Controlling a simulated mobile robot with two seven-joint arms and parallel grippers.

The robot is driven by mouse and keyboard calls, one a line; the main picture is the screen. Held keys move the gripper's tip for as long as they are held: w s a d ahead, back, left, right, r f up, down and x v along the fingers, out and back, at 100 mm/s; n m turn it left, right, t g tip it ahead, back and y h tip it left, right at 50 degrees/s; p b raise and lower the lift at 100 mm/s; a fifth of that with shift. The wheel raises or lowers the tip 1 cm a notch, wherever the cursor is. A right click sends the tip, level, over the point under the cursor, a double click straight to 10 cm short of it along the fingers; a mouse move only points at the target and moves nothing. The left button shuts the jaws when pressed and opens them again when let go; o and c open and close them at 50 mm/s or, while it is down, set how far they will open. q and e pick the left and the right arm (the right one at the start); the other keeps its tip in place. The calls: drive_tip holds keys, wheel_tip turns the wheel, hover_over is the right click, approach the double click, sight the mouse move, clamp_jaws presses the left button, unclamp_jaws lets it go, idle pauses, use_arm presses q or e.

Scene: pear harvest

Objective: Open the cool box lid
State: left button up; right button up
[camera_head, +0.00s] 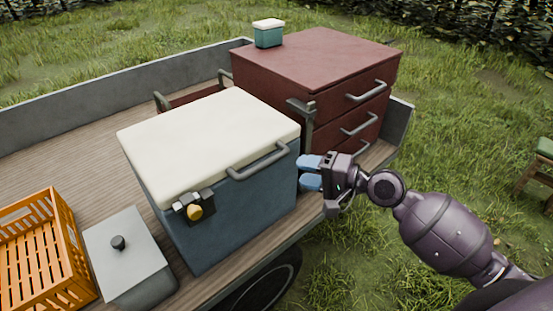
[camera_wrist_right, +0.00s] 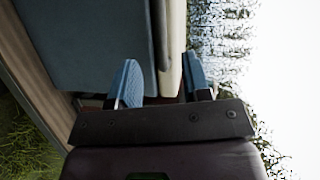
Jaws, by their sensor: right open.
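The blue cool box (camera_head: 222,226) stands on the wooden trailer bed. Its cream lid (camera_head: 205,135) is down, with a grey bar handle (camera_head: 258,161) on the front. A latch with a yellow knob (camera_head: 195,211) sits at the left of the front. My right gripper (camera_head: 310,171) is open and empty beside the right end of the cool box, level with the lid's lower edge. In the right wrist view, the blue body (camera_wrist_right: 90,45) and lid (camera_wrist_right: 173,60) lie ahead of the open fingers (camera_wrist_right: 162,82). Whether they touch cannot be told. My left gripper is out of view.
A dark red drawer cabinet (camera_head: 320,60) stands close behind the cool box, with a small teal box (camera_head: 268,35) on top. A grey lidded container (camera_head: 128,250) and an orange crate (camera_head: 60,220) stand at left. Grass lies right of the trailer.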

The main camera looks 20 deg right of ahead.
sight(268, 166)
drive_tip(key=shift+m, duration=0.6)
drive_tip(key=x, duration=1.1)
drive_tip(key=shift+s+a, duration=0.2)
drive_tip(key=shift+a, duration=0.05)
clamp_jaws()
